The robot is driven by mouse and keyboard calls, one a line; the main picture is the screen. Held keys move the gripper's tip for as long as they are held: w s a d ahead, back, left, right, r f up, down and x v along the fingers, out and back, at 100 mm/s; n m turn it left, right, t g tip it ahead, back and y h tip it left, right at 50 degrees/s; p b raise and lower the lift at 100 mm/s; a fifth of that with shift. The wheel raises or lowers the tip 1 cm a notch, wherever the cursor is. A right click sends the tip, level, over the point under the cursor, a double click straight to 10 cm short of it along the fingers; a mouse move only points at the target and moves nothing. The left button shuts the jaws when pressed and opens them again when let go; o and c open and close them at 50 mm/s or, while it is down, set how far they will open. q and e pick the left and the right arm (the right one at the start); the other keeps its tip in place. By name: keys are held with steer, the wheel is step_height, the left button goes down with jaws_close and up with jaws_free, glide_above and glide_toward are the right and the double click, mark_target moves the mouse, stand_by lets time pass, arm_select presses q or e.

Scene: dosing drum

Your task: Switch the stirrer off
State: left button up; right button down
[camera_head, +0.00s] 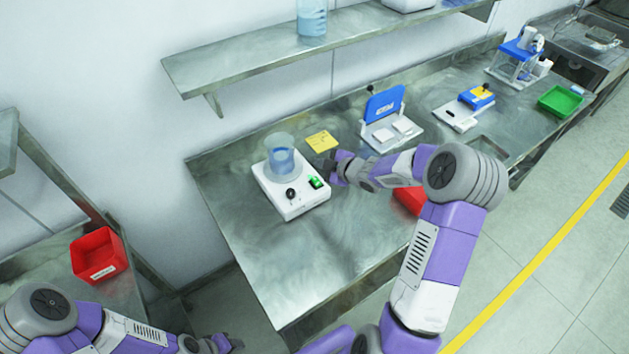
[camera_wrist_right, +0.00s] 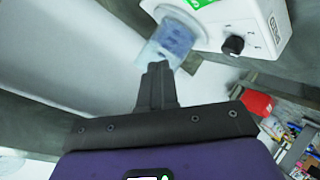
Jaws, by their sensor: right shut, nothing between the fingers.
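My right gripper (camera_head: 331,168) is shut and empty, just behind and right of the switch; I see no clear contact. In the right wrist view, the shut fingers (camera_wrist_right: 158,72) overlap the beaker (camera_wrist_right: 172,40), and the switch (camera_wrist_right: 198,2) is cut off by the top edge. My left gripper (camera_head: 226,343) is low at the bottom edge, its jaws unclear.
A yellow note (camera_head: 321,141) lies behind my right gripper. A blue-and-white device (camera_head: 385,112) stands to its right. A red bin (camera_head: 407,203) is partly hidden by my right arm. The table front left is clear. A shelf (camera_head: 250,62) hangs above.

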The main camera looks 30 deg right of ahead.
steer(key=b, duration=0.4)
glide_above(317, 182)
steer(key=s, duration=0.1)
step_height(317, 182, down, 5)
steer(key=shift+f, duration=0.15)
arm_select(q)
steer(key=shift+f+b, duration=0.45)
steer(key=shift+f, duration=2.4)
arm_select(e)
steer(key=shift+w+f, duration=0.25)
steer(key=shift+f, duration=0.4)
arm_select(q)
steer(key=shift+f+b, duration=0.3)
arm_select(e)
steer(key=shift+w+f, duration=0.15)
steer(key=shift+f, duration=0.25)
arm_select(q)
steer(key=shift+f+b, duration=0.3)
steer(key=shift+b, duration=0.05)
arm_select(e)
steer(key=shift+w+f, duration=0.1)
steer(key=shift+f, duration=0.35)
arm_select(q)
steer(key=shift+r, duration=0.1)
arm_select(e)
steer(key=shift+r, duration=0.15)
